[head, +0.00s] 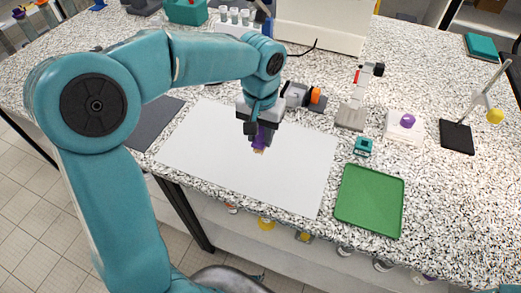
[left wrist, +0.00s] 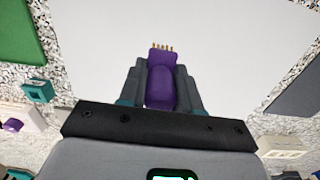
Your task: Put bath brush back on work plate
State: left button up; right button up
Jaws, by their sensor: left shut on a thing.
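The bath brush is purple with a short row of tan bristles at its end. My left gripper (head: 262,137) is shut on the bath brush (head: 259,147), which points down from the jaws over the work plate. In the left wrist view the brush (left wrist: 161,84) sits between the two grey fingers (left wrist: 160,90), its bristles pointing away from the palm. The work plate (head: 210,165) is a large white sheet on the speckled bench, and its bare surface also fills the left wrist view (left wrist: 225,40). I cannot tell whether the bristles touch the plate. My right gripper is not in view.
A green tray (head: 369,201) lies right of the plate, with a small teal block (head: 363,146) behind it. A dark grey mat (head: 152,124) lies left. Behind the plate stand a device with an orange knob (head: 315,95) and a grey stand (head: 352,112). The plate is otherwise clear.

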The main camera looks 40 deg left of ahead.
aim_at(260, 150)
pick_arm(q)
notch_tip(260, 150, down, 2)
jog(key=shift+a, duration=0.15)
notch_tip(260, 150, down, 4)
jog(key=shift+r, duration=0.2)
jog(key=shift+f, duration=0.3)
jog(key=shift+s, duration=0.1)
jog(key=shift+f, duration=0.1)
jog(key=o, duration=1)
jog(key=shift+o, duration=0.2)
